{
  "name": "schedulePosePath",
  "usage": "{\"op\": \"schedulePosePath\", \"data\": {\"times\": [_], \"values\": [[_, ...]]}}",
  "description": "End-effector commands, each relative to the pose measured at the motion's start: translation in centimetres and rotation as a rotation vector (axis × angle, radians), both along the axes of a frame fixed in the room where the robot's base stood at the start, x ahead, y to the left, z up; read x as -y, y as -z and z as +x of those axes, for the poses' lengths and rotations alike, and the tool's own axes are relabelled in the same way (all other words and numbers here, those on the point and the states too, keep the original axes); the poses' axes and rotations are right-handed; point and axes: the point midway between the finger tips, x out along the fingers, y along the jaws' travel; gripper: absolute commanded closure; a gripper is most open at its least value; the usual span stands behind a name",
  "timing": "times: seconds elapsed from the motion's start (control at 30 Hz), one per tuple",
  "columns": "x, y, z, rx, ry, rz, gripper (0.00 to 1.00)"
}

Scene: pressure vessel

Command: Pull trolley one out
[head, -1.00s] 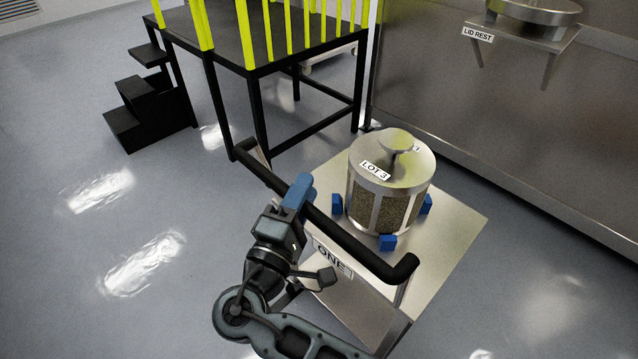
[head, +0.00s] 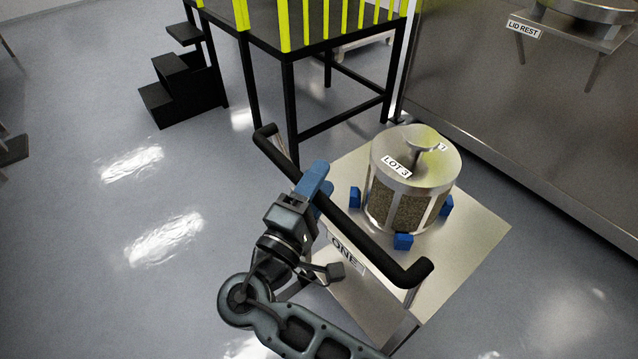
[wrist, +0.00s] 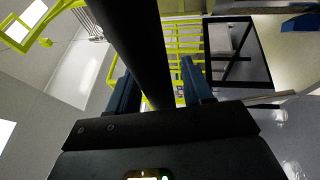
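Trolley one (head: 478,235) is a steel cart with a black handle bar (head: 370,232) across its near side and a label reading ONE (head: 344,250). A mesh-walled steel drum labelled LOT 3 (head: 396,166) stands upright on its top between blue corner blocks (head: 403,241). My gripper (head: 318,182) is at the handle bar, left of its middle. My arm hides part of the trolley's lower front.
A black platform (head: 290,110) with yellow railings and black steps (head: 180,92) stands behind, close to the handle's left end. A steel wall (head: 480,90) with a shelf marked LID REST (head: 524,28) runs along the right. Open grey floor (head: 90,270) lies left.

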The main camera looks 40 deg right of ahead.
Motion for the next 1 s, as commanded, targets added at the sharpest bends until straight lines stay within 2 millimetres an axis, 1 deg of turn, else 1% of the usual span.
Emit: {"op": "schedulePosePath", "data": {"times": [0.27, 0.37, 0.6, 0.7, 0.8, 1.0], "values": [[-0.2, 0.1, -0.1, 0.000, 0.001, 0.000, 0.49], [-1.1, 0.3, -0.5, 0.000, -0.002, 0.000, 0.49], [-4.6, 1.1, -2.1, 0.000, -0.003, 0.000, 0.49], [-5.8, 1.3, -2.6, 0.000, -0.002, 0.000, 0.49], [-6.6, 1.4, -3.0, -0.001, -0.001, 0.000, 0.49], [-7.0, 1.5, -3.3, -0.001, 0.001, 0.000, 0.49]]}}
